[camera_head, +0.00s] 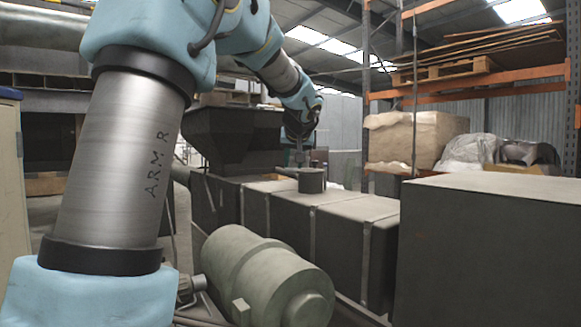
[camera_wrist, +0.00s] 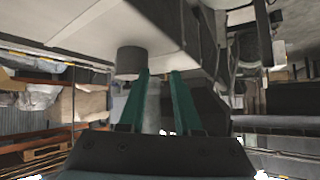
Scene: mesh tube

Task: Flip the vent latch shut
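The vent (camera_head: 312,182) is a short dark round stub on top of the long grey machine housing (camera_head: 345,208). A thin flat piece (camera_head: 286,171), which looks like the latch, juts left from its top. In the wrist view the vent stub (camera_wrist: 131,61) hangs upside down, just left of the fingertips. My gripper (camera_head: 300,160) is over the vent, pointing down. Its two green fingers are apart in the wrist view (camera_wrist: 160,74), with nothing clearly held between them. I cannot tell whether the fingers touch the latch, and its exact position is too small to make out.
A green-grey motor (camera_head: 262,275) lies in front of the housing. A large dark box (camera_head: 490,250) fills the right foreground. Orange racking (camera_head: 480,90) with pallets and wrapped goods is at the back right.

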